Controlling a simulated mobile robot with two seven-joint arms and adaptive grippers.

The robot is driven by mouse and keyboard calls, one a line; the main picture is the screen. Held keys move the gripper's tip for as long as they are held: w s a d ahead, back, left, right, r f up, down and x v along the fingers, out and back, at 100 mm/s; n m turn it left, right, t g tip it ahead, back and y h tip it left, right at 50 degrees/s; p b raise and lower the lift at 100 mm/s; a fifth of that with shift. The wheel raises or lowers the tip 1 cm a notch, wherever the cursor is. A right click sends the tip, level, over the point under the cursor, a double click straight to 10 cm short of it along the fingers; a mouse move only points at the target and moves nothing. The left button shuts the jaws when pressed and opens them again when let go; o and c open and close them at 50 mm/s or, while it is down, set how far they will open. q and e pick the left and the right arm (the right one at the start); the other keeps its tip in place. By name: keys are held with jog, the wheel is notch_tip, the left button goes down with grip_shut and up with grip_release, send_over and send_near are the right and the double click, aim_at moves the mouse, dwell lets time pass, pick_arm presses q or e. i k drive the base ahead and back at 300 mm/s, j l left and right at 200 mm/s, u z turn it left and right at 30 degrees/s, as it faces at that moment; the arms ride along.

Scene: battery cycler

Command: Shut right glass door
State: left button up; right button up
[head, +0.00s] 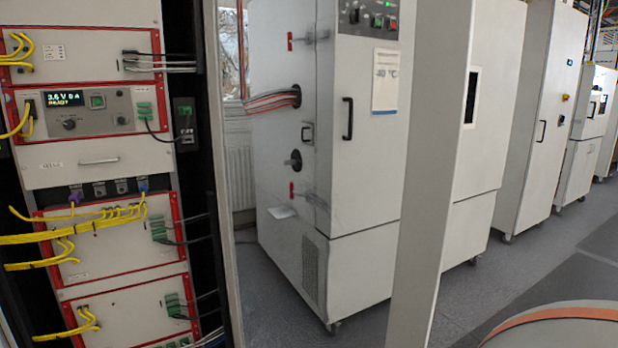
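The right glass door seems to be the tall, clear pane between a narrow pale edge strip (226,200) beside the rack and a wide pale upright post (432,180). It stands open, swung out from the rack, with the post as its nearer edge. The glass itself is hard to see, and the grey cabinet behind shows through it. No door handle can be made out for sure. The open rack (95,175) on the left shows its instrument panels uncovered. Neither of my grippers is in view.
Yellow cables (75,235) stick out from the rack's front. A grey test chamber (345,170) on castors stands behind the pane. More pale cabinets (540,120) line up to the right.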

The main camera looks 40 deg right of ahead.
aim_at(444, 29)
jog(key=k+l+u, duration=0.1)
jog(key=k+l, duration=0.15)
jog(key=l, duration=0.15)
jog(key=k+l+u, duration=0.1)
jog(key=k+l, duration=0.3)
jog(key=l, duration=0.25)
jog(key=k+l+u, duration=0.1)
jog(key=l, duration=0.3)
jog(key=k+l, duration=0.1)
jog(key=l, duration=0.25)
jog(key=l+u, duration=0.2)
jog(key=l, duration=0.8)
jog(key=i+l+u, duration=0.1)
jog(key=l, duration=1.25)
jog(key=i+u, duration=0.05)
